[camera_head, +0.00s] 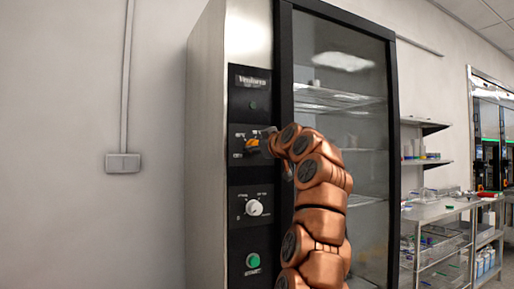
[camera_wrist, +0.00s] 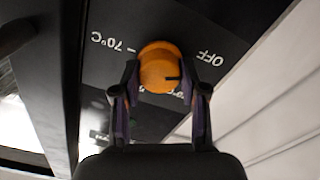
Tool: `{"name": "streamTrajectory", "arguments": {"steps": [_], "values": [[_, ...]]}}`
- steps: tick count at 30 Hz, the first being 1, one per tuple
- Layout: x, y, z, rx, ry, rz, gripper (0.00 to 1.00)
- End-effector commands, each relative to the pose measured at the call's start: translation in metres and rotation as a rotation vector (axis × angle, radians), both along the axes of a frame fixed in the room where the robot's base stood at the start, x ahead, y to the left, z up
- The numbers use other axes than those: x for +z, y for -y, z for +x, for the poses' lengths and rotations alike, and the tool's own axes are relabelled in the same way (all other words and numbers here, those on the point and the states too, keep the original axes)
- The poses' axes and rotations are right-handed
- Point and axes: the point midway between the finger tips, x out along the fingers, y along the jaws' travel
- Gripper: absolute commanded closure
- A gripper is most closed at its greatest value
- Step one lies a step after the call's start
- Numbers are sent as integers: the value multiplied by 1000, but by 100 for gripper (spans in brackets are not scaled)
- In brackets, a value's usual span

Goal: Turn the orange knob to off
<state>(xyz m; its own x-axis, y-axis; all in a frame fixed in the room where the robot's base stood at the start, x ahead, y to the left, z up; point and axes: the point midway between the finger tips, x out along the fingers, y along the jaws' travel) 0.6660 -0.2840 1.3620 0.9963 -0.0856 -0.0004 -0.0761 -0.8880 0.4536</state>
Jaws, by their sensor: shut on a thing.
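The orange knob (camera_head: 252,145) sits on a black panel on the front of a tall steel cabinet. In the wrist view the orange knob (camera_wrist: 158,68) is round, with a dark pointer mark on its right side. White lettering around it reads "70°C" on the left and "OFF" on the upper right; other lettering is partly hidden by the knob and fingers. My gripper (camera_wrist: 160,88) has a finger on each side of the knob and is shut on it. In the head view my gripper (camera_head: 264,141) reaches the knob from the right, and my copper arm hides part of the cabinet front.
A white knob (camera_head: 254,208) and a green button (camera_head: 253,260) are on panels below. A glass door (camera_head: 345,100) with a black frame is right of the panels. Shelves and a steel cart (camera_head: 440,210) stand further right.

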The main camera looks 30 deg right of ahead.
Motion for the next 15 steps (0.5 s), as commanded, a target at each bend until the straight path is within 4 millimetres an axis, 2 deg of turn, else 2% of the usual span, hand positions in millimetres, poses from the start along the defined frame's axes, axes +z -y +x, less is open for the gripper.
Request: {"name": "streamTrajectory", "arguments": {"steps": [15], "values": [[0, 0, 0, -1, -4, -47, 92]]}}
